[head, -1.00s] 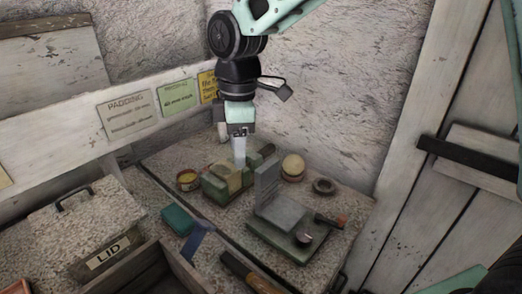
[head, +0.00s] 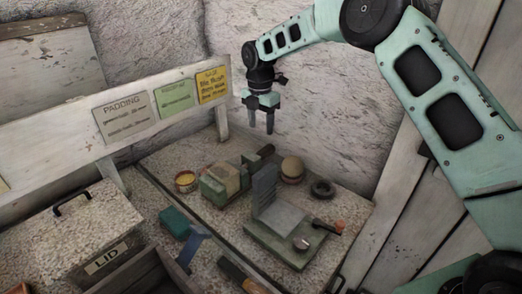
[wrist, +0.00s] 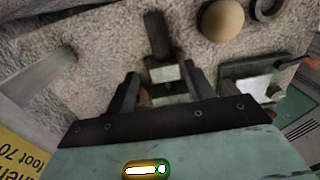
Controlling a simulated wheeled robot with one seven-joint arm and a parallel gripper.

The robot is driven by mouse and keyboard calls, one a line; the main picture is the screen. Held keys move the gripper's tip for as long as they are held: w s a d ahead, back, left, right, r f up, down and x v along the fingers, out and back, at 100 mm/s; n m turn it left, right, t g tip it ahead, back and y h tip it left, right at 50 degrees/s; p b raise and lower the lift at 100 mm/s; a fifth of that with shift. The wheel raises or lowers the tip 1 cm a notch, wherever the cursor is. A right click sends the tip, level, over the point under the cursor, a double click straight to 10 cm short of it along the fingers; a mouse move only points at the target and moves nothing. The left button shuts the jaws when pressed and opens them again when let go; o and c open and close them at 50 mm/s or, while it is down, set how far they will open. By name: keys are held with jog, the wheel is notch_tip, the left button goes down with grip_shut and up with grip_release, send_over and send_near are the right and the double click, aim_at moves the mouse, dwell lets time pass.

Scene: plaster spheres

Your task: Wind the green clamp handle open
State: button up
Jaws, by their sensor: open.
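The green clamp (head: 213,190) stands on the speckled worktop with a tan block (head: 226,176) in it. A dark handle or bar (head: 258,153) sticks out at its back right end, and a dark bar also shows at the top of the wrist view (wrist: 157,36). I cannot make out how far the clamp is wound. My gripper (head: 262,128) is open and empty, pointing down above the back end of the clamp, apart from it. In the wrist view the clamp's end lies between and beyond my fingers (wrist: 160,82), and my gripper body hides the rest.
A pale sphere (head: 292,167) and a dark ring (head: 322,188) lie right of the clamp. A fixture with an upright slotted plate (head: 265,188) stands in front. A sign board (head: 160,112) rises behind.

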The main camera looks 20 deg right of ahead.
aim_at(261, 151)
notch_tip(261, 151, down, 11)
jog(key=shift+r+p, duration=0.1)
jog(key=shift+p, duration=0.85)
jog(key=shift+s, duration=0.1)
jog(key=c, duration=1)
